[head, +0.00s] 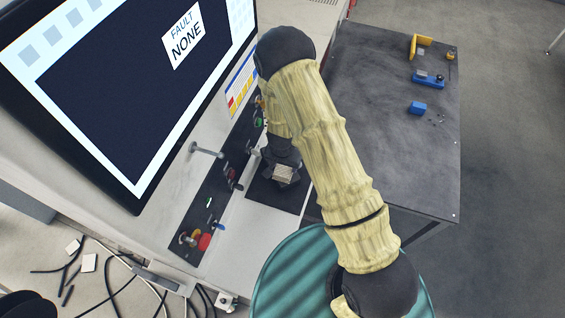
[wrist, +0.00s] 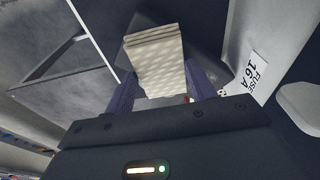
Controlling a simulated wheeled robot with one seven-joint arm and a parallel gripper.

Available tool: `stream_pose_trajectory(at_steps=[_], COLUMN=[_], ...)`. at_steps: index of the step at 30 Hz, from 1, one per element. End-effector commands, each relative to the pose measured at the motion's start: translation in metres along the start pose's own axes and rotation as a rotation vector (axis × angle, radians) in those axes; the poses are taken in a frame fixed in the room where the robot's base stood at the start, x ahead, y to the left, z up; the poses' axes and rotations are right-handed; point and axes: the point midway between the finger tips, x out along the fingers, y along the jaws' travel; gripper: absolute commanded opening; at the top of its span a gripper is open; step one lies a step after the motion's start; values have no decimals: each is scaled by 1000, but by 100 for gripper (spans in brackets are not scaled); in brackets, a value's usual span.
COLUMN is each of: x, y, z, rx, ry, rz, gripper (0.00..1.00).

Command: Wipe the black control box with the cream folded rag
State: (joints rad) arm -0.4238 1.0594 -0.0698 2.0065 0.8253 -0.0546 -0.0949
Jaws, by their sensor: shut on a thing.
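My gripper (head: 284,164) points down over the right part of the white console. It is shut on the cream folded rag (head: 283,175), a small pale patch below the jaws in the head view. In the wrist view the layered rag (wrist: 158,60) stands out between the two fingers of my gripper (wrist: 162,88). A flat black surface (head: 264,194), which looks like the control box, lies right under the gripper. In the wrist view a dark surface (wrist: 205,35) is behind the rag. I cannot tell whether the rag touches it.
A long black button panel (head: 213,207) with coloured knobs and a grey lever (head: 205,150) lie left of my gripper. A large monitor (head: 110,90) stands beyond. The dark table (head: 370,110) at right holds blue and yellow parts. A teal round stool (head: 290,280) is nearest.

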Motion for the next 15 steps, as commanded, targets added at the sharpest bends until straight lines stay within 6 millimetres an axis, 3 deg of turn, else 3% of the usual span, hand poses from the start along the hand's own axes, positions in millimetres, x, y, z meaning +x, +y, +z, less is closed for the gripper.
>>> stream_pose_trajectory(at_steps=[15], x=[2], y=[7], z=[9], rx=[-3], ry=[-8], rz=[4], gripper=[31])
